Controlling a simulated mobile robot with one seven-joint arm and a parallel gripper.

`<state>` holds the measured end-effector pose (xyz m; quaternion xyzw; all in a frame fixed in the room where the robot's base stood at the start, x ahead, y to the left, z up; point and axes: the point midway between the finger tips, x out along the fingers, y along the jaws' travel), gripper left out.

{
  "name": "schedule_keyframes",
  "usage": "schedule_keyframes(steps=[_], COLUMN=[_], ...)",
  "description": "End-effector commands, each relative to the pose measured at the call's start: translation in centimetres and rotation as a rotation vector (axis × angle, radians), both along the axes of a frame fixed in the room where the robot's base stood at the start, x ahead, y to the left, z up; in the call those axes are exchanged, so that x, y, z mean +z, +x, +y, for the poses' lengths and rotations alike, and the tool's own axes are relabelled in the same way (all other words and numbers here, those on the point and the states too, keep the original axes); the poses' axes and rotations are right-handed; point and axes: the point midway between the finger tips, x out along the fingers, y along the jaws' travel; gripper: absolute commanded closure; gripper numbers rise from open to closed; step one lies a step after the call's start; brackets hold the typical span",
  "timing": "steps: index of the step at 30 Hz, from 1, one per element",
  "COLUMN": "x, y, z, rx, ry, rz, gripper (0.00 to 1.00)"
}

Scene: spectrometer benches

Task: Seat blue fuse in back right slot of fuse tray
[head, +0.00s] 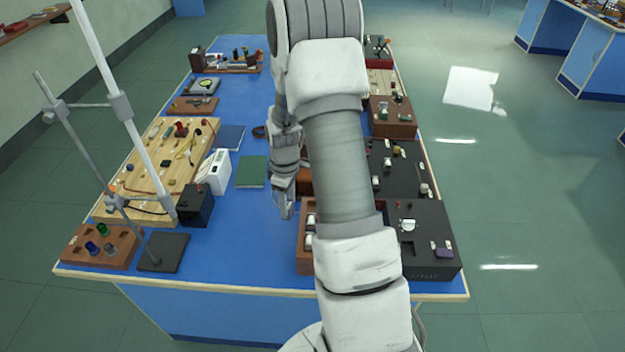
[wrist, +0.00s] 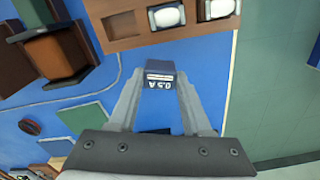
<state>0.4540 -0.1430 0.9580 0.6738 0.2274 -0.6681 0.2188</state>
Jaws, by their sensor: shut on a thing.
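My gripper (head: 285,208) hangs over the blue bench top, left of my arm in the head view. In the wrist view my gripper (wrist: 160,82) is shut on the blue fuse (wrist: 160,73), a small dark blue block marked 0.5 A, held between the fingertips. The fuse cannot be made out in the head view. A brown tray, seemingly the fuse tray (wrist: 195,31), is at the top of the wrist view, apart from the fuse. It shows one empty slot and two slots with white-topped pieces; the rest is cut off. In the head view the tray (head: 304,267) is partly hidden by my arm.
A brown block with a dark green top (wrist: 58,52) is at the wrist view's upper left. A green book (head: 252,171), a white device (head: 214,172) and a black box (head: 195,205) lie left of my gripper. A stand rises at front left. The blue surface between is clear.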

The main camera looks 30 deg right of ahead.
Motion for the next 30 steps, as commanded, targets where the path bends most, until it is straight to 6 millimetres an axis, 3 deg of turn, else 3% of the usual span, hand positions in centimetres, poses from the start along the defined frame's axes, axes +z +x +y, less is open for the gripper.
schedule_keyframes(steps=[3, 10, 17, 30], x=[2.0, 4.3, 4.6, 2.3], y=[0.2, -0.2, -0.4, -0.4], z=[-3.4, -6.9, -7.5, -7.5], rx=[0.113, 0.255, 0.285, 0.283], ry=[-0.007, -0.014, -0.014, -0.014], rz=[-0.005, 0.0, 0.003, 0.002], gripper=[1.0, 1.0, 1.0, 1.0])
